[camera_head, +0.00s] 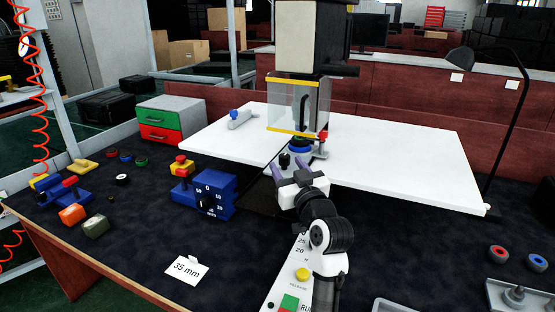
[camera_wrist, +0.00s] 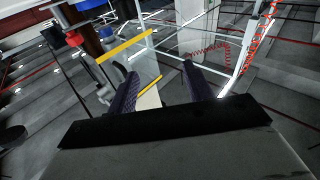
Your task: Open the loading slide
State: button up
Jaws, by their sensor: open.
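I cannot tell for sure which part is the loading slide. My gripper (camera_head: 288,168) is open and empty, just in front of the machine's base. In the wrist view its two purple fingers stand apart (camera_wrist: 161,86). Beyond them are a yellow edge (camera_wrist: 123,46) and a red knob (camera_wrist: 75,39).
A blue control box (camera_head: 204,195) with a dial and a red button sits left of my arm. A drawer unit (camera_head: 170,119), several small coloured parts and a "35 mm" card (camera_head: 187,269) lie on the dark bench. A black lamp (camera_head: 508,100) stands right.

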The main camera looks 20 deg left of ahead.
jog(key=g, duration=0.1)
send_near(287, 161)
jog(key=s+r, duration=0.1)
jog(key=s, duration=0.1)
jog(key=d+h, duration=0.1)
jog(key=p+x, duration=0.2)
jog(key=x, duration=0.4)
jog(key=p+x, duration=0.2)
jog(key=x, duration=0.5)
jog(key=shift+f, duration=0.25)
jog(key=shift+w+a+f, duration=0.1)
jog(key=shift+w+a, duration=0.15)
jog(key=shift+w, duration=0.1)
grip_shut()
